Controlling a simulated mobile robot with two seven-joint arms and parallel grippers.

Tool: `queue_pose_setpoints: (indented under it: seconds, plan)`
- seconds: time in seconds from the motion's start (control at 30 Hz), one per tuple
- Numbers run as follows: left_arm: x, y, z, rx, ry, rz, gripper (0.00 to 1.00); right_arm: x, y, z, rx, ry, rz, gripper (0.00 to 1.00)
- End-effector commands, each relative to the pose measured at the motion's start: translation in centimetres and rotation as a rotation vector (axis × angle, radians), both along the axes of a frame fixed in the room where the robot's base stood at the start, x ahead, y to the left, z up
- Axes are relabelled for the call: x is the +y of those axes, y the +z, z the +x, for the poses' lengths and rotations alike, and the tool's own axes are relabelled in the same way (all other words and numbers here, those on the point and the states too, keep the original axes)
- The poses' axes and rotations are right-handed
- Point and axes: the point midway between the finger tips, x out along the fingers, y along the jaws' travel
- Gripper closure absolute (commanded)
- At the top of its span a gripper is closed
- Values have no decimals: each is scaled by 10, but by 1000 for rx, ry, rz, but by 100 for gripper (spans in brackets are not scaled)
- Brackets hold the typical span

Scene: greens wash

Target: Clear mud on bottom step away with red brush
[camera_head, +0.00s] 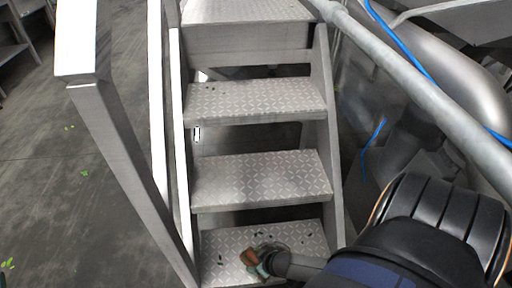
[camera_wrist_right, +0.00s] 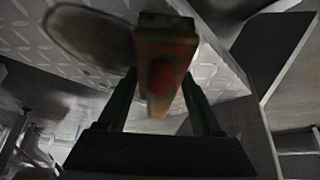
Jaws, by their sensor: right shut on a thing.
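The bottom step (camera_head: 312,238) is a grey diamond-plate tread with several dark mud spots (camera_head: 218,260) and a dark smear around my gripper. My right gripper (camera_head: 262,264) is over this step, shut on the red brush (camera_head: 249,257), which looks red-brown. In the right wrist view the brush (camera_wrist_right: 165,62) sits between the two fingers, in front of the tread, with a round dark patch (camera_wrist_right: 90,38) beside it. Whether its bristles touch the step is hidden. My left gripper is not in view.
More metal steps (camera_head: 260,178) rise behind, with a grey handrail (camera_head: 415,85) on the right and a post (camera_head: 115,140) on the left. Blue hoses (camera_head: 400,45) and machinery stand at the right. Open dark floor (camera_head: 60,190) with green leaf bits lies left.

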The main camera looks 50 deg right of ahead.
Motion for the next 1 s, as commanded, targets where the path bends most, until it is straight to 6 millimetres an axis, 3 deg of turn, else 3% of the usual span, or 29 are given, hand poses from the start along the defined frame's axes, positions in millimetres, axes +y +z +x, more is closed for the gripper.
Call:
queue_pose_setpoints:
  seconds: [1.0]
  plan:
    - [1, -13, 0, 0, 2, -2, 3, -40, -3, 46, 1, -1, -4, 96]
